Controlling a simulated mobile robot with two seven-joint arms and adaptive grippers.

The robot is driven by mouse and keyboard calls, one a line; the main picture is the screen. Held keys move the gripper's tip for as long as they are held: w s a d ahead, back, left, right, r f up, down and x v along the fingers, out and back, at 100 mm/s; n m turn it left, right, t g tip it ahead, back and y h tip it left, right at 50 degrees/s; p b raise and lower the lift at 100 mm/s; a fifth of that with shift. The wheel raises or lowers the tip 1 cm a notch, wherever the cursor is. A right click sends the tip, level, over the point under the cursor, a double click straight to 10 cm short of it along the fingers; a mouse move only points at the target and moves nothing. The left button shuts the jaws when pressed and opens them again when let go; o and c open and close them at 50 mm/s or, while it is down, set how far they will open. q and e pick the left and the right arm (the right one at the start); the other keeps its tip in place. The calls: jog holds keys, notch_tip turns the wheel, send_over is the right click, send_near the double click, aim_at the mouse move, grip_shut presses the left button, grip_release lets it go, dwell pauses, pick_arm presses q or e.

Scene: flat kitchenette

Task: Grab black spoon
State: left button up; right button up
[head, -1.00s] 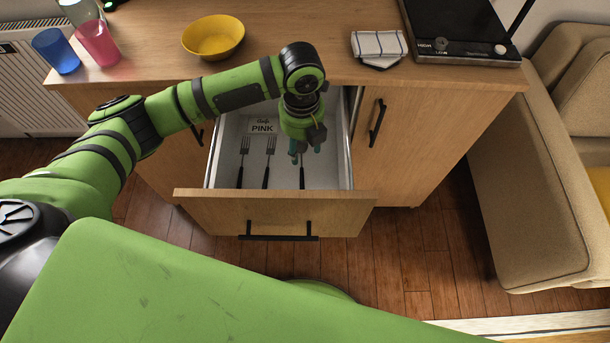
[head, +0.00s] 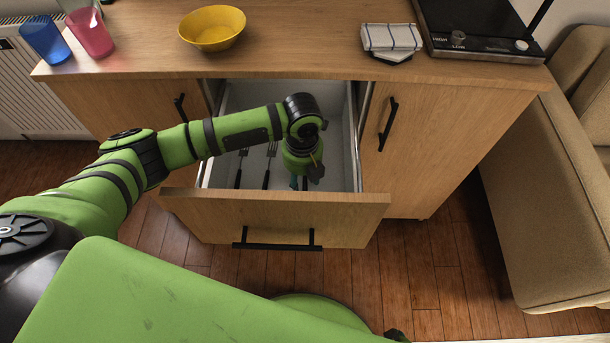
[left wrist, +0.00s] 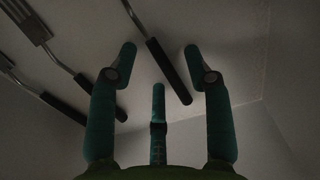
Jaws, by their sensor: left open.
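The open drawer (head: 275,213) holds black-handled cutlery. In the left wrist view a black handle (left wrist: 169,72) lies slantwise between my open fingers, its end near the right fingertip. Its head is cut off by the frame's top, so I cannot tell from here that it is the black spoon. My left gripper (head: 301,183) is inside the drawer, pointing down, open and empty; its fingers also show in the left wrist view (left wrist: 161,58). In the head view the gripper and arm cover this utensil. My right gripper is not in view.
Two forks lie left of my gripper, one at the drawer's left (head: 240,167) and one beside it (head: 269,165). The drawer walls are close around. On the counter (head: 300,40) stand a yellow bowl (head: 212,28), blue cup (head: 45,41), pink cup (head: 90,33), cloth (head: 391,37) and hob (head: 475,30).

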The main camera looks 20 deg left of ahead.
pick_arm(q)
grip_shut()
